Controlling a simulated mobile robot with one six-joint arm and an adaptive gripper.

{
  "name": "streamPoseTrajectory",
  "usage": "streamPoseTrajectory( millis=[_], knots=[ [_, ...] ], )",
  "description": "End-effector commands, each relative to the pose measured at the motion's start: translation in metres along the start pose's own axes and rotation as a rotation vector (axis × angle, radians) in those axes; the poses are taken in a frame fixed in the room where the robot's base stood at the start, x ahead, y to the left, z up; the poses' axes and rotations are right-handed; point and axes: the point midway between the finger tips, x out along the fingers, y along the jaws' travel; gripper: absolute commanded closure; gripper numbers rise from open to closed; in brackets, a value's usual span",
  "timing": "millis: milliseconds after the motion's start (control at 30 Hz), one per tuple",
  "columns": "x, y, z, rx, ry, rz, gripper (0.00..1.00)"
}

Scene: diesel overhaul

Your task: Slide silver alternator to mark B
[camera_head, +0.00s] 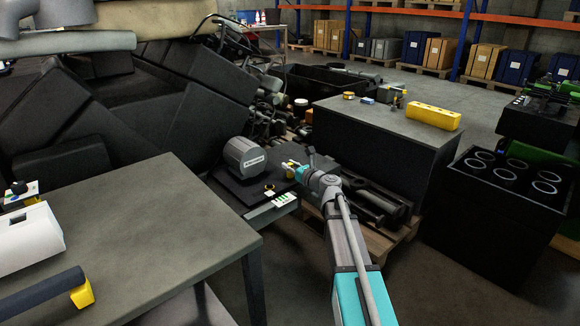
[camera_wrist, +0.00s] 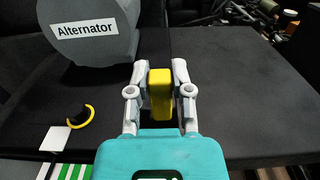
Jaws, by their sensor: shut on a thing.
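The silver alternator (camera_head: 244,160), a grey round body with a white "Alternator" label, stands on a dark table; it also shows at the upper left of the wrist view (camera_wrist: 88,45). My gripper (camera_head: 293,167) is to the right of it, apart from it. In the wrist view my gripper (camera_wrist: 160,70) is shut on a yellow block (camera_wrist: 160,95) held upright between the two fingers. The block's lower part is hidden by my gripper. I cannot make out a mark B in either view.
The dark tabletop (camera_wrist: 245,95) right of my gripper is clear. A dark bench (camera_head: 375,130) with a yellow box (camera_head: 433,117) stands behind.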

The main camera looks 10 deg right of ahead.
Motion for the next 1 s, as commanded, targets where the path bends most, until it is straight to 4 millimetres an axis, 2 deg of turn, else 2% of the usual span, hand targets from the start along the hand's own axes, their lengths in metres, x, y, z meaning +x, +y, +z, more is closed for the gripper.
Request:
streamPoseTrajectory(
  millis=[167,367,667,700,867,1000],
  knots=[
    [0.001,-0.005,0.000,0.000,0.000,0.000,1.00],
    [0.001,-0.027,0.000,0.000,0.000,-0.004,1.00],
    [0.000,-0.027,0.000,0.000,0.000,0.001,1.00],
    [0.000,-0.027,0.000,0.000,0.000,0.001,0.65],
    [0.000,-0.027,0.000,0.000,0.000,0.001,0.37],
    [0.000,-0.027,0.000,0.000,0.000,0.001,0.37]
  ],
)
